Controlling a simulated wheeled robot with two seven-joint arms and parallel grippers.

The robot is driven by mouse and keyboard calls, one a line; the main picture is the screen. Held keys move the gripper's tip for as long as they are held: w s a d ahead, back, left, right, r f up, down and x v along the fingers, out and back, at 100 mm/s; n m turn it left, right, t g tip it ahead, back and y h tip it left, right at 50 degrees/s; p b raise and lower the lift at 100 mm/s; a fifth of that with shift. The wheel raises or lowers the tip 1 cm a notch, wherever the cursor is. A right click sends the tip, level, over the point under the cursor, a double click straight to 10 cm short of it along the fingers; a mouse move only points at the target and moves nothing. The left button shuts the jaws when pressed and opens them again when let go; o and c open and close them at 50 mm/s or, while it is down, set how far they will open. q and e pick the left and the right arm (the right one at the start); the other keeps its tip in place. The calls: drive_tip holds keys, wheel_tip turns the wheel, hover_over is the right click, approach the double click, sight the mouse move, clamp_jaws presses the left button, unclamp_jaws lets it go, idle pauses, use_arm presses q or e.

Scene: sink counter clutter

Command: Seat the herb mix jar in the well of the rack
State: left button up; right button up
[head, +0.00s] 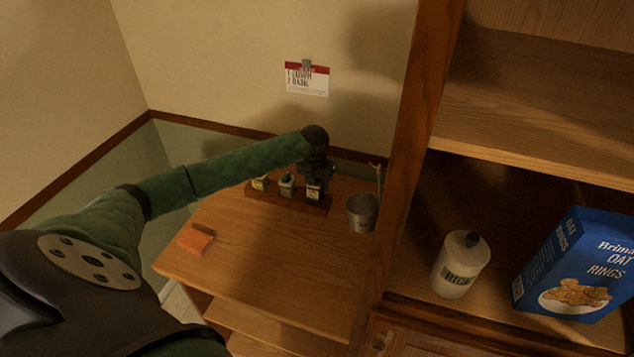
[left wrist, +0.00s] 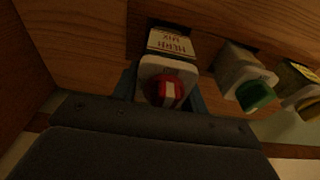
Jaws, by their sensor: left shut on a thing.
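The herb mix jar (left wrist: 172,42), a pale jar with a red-marked cap, shows in the left wrist view with its label upside down. In the head view the jar (head: 314,192) is at the right end of the wooden rack (head: 258,201). My left gripper (head: 317,174) is shut on the jar from above; its fingers (left wrist: 164,92) lie on both sides of it. The jar's base is over or in a dark well of the rack (left wrist: 140,20); I cannot tell how deep it sits. My right gripper is not in view.
A green-capped jar (head: 287,184) and a yellowish jar (head: 260,183) stand in the rack to the left. A metal pot (head: 362,213) stands close on the right. An orange sponge-like block (head: 196,239) lies at front left. The middle of the counter (head: 270,265) is clear.

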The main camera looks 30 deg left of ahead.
use_arm(q)
drive_tip(key=shift+f, duration=0.45)
drive_tip(key=shift+f, duration=0.35)
drive_tip(key=shift+f, duration=0.3)
drive_tip(key=o, duration=1.2)
